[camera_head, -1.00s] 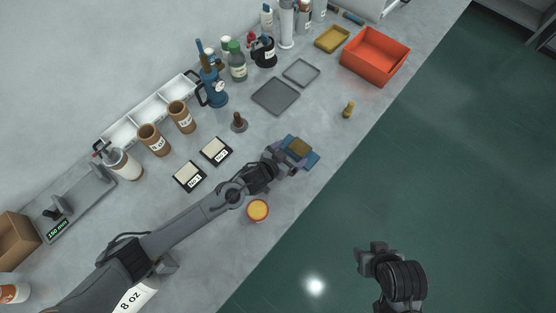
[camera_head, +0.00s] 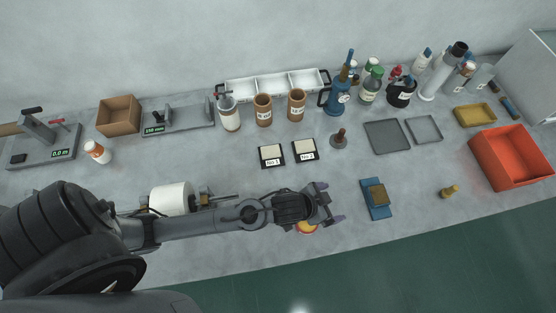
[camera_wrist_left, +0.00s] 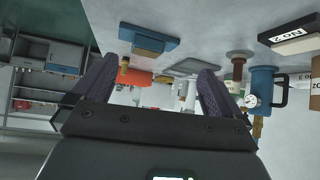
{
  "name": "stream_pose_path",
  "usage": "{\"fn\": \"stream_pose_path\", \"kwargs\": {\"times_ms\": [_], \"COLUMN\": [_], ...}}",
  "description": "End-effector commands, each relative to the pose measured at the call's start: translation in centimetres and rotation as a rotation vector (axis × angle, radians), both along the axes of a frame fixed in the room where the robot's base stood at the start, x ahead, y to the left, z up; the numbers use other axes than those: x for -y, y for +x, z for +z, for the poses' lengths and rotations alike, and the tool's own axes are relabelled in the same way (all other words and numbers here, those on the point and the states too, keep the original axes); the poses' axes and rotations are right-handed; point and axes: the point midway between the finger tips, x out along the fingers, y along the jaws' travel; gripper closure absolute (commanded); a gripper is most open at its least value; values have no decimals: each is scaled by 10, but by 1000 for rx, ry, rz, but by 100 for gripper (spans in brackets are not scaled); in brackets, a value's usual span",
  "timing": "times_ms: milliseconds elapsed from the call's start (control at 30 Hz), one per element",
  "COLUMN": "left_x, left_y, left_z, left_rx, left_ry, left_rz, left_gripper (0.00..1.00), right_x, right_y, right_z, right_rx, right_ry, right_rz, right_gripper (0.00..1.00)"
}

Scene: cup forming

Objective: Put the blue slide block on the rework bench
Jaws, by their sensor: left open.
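The blue slide block (camera_head: 367,209), a flat blue piece with a smaller tan-brown block on top, lies on the grey bench (camera_head: 425,180) near its front edge. It also shows in the left wrist view (camera_wrist_left: 144,42), where the picture is upside down. My left gripper (camera_head: 331,203) is open and empty, just left of the block and apart from it, its purple fingers pointing toward it. In the left wrist view both fingers (camera_wrist_left: 157,70) stand apart. An orange-yellow round item (camera_head: 307,228) is partly hidden beneath the gripper. I cannot tell which surface is the rework bench. My right gripper is out of view.
A small brass piece (camera_head: 449,191) and an orange-red bin (camera_head: 512,158) stand to the right. Two grey trays (camera_head: 386,136), a brown stamp-like tool (camera_head: 339,139) and two labelled pads (camera_head: 272,156) lie behind. The bench's front edge is close to the block.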

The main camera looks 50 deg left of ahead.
Motion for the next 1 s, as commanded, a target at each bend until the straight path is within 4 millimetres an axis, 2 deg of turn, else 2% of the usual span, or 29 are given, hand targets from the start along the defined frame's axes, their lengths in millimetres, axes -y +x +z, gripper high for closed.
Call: {"fn": "stream_pose_path", "kwargs": {"times_ms": [33, 200, 300, 400, 567, 867, 1000], "left_x": [-15, -75, -102, -119, -130, -130, -130], "left_y": [-21, -88, -122, -147, -162, -162, -162], "left_z": [4, 13, 18, 22, 25, 26, 36], "left_rx": [-63, -271, -373, -442, -485, -486, -485], "left_ry": [13, 99, 137, 164, 180, 180, 180], "left_rz": [43, 140, 174, 193, 202, 202, 202], "left_gripper": [0, 0, 0, 0, 0, 0, 0], "right_x": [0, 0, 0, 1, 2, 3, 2], "right_y": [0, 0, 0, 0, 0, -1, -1], "right_z": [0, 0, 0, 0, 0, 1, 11], "right_rx": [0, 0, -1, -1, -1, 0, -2], "right_ry": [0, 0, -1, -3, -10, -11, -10], "right_rz": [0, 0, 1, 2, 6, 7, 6], "right_gripper": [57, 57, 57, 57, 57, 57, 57]}}
